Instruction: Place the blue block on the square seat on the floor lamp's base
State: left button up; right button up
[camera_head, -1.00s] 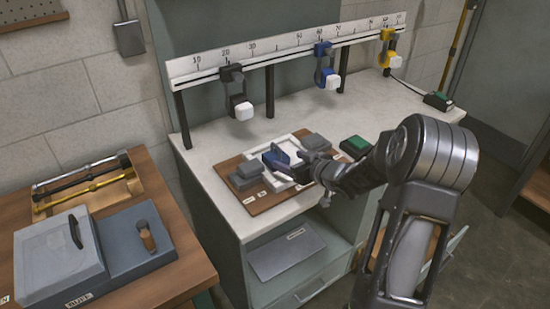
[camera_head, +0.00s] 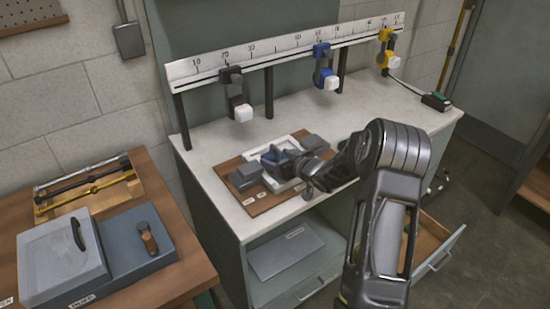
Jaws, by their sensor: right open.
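The small blue block (camera_head: 271,156) is on the work board on the white counter, inside or over a white square frame (camera_head: 297,134). My right gripper (camera_head: 283,159) is open right at the blue block, with its arm coming from the right. The fingers and block overlap in this view, so I cannot tell whether they touch. I cannot make out the square seat or the lamp's base for certain; the gripper and forearm cover part of the board. My left gripper is not in view.
Grey blocks (camera_head: 245,177) flank the frame on the wooden board (camera_head: 262,207). Behind stands a scale rail (camera_head: 285,47) with black, blue (camera_head: 327,77) and yellow hanging clamps. A wooden bench (camera_head: 190,288) with a grey box is at left. An open drawer (camera_head: 433,246) is at lower right.

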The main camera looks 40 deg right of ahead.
jog(key=shift+c, duration=0.4)
grip_shut()
jog(key=shift+w+r, duration=0.2)
dwell(0.8)
